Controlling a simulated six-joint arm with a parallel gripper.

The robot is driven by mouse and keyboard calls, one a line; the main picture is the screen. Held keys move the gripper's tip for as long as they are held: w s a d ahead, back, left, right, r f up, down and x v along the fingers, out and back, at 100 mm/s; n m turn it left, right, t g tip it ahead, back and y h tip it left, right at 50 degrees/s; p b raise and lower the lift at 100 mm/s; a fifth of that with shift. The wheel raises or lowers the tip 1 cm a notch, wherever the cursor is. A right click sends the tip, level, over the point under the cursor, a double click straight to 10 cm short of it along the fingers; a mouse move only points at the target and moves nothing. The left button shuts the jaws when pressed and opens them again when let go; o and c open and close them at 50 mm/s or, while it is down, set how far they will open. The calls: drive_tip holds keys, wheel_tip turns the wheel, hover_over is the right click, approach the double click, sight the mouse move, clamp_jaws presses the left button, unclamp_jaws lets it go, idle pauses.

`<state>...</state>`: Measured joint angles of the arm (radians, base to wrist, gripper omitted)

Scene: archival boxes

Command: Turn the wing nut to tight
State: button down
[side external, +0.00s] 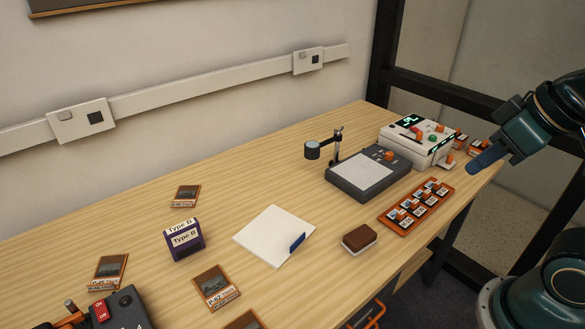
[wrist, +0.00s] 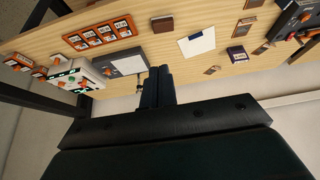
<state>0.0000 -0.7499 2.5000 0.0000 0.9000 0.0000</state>
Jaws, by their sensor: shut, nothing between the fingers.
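I cannot make out a wing nut for certain in either view. A small stand (side external: 338,148) with a dark post and a side arm bearing a round head (side external: 312,150) rises at the back edge of the grey light pad (side external: 345,185); details on its post are too small to tell. My gripper (side external: 474,168) is at the right, raised above the table's right end, clear of the stand and apart from everything. Its fingers are shut and empty. In the wrist view the shut fingers (wrist: 158,72) cover part of the scene beside the light pad (wrist: 128,66).
A white device (side external: 420,143) with coloured knobs stands behind the orange tray (side external: 397,222) of labelled items. A brown block (side external: 360,239), white sheet (side external: 262,232), purple box (side external: 185,240) and several picture cards lie leftward.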

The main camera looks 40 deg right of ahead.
drive_tip(key=shift+w, duration=0.1)
drive_tip(key=w+d+r, duration=0.1)
drive_tip(key=w+d, duration=0.2)
drive_tip(key=w, duration=0.7)
drive_tip(key=w+d+r, duration=0.1)
drive_tip(key=w+d, duration=0.2)
drive_tip(key=w, duration=0.6)
drive_tip(key=w+d+f, duration=0.5)
drive_tip(key=w, duration=0.3)
drive_tip(key=w+d+f+g, duration=0.1)
drive_tip(key=w+d+f, duration=0.5)
drive_tip(key=w, duration=0.2)
drive_tip(key=shift+d+f, duration=0.2)
drive_tip(key=shift+d, duration=0.05)
drive_tip(key=shift+w+f, duration=0.1)
